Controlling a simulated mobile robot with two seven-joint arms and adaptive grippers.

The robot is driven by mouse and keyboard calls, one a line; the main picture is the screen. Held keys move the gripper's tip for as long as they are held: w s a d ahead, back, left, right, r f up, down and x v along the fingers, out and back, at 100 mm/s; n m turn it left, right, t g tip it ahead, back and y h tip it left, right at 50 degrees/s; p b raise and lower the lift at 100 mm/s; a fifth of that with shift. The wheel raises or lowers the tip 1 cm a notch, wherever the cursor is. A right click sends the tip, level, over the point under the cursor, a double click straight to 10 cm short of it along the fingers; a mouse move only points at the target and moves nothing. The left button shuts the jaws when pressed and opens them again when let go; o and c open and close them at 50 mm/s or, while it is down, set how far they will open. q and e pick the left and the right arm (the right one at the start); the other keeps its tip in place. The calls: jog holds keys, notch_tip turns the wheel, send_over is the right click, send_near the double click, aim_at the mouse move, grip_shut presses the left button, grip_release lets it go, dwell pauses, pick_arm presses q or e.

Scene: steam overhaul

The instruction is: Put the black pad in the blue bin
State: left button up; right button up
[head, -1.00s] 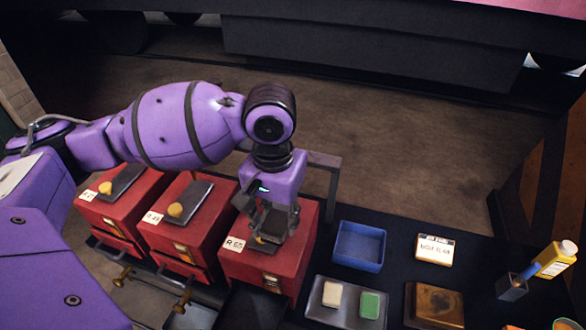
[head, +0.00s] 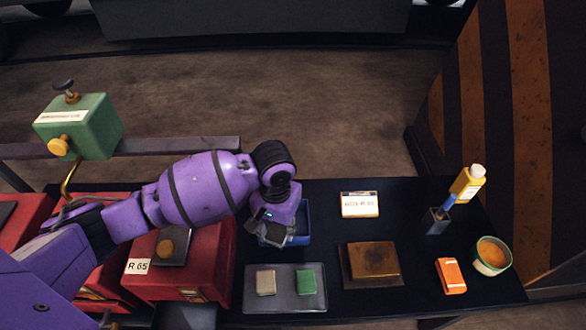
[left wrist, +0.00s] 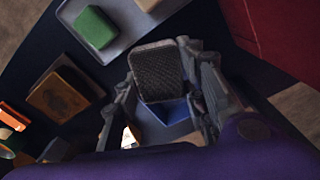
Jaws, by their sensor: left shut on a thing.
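The black pad (left wrist: 160,72), a dark textured block, is between the fingers of my left gripper (left wrist: 158,90) in the left wrist view. In the head view my left gripper (head: 272,232) is shut on it and is over the blue bin (head: 304,228), covering much of it. The bin's blue inside also shows just past the pad in the left wrist view (left wrist: 172,111). I cannot tell how far the pad is above the bin floor. My right gripper is not in view.
A grey tray (head: 285,301) with a beige block (head: 266,282) and a green block (head: 306,281) lies in front of the bin. A red box marked R 65 (head: 207,274) stands left. A white label card (head: 360,204) and a wooden block (head: 374,261) are right.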

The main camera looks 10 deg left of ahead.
pick_arm(q)
jog(key=w+f, duration=0.2)
jog(key=w, duration=0.1)
jog(key=w+f+b, duration=0.1)
jog(key=w+f, duration=0.1)
jog(key=w, duration=0.1)
jog(key=w+f+b, duration=0.1)
jog(key=w+f, duration=0.2)
jog(key=shift+a, duration=0.15)
jog(key=shift+w+f, duration=0.2)
jog(key=shift+w, duration=0.05)
notch_tip(320, 180, down, 3)
jog(key=shift+f, duration=0.1)
jog(key=o, duration=0.9)
jog(key=shift+f, duration=0.1)
jog(key=shift+o, duration=0.2)
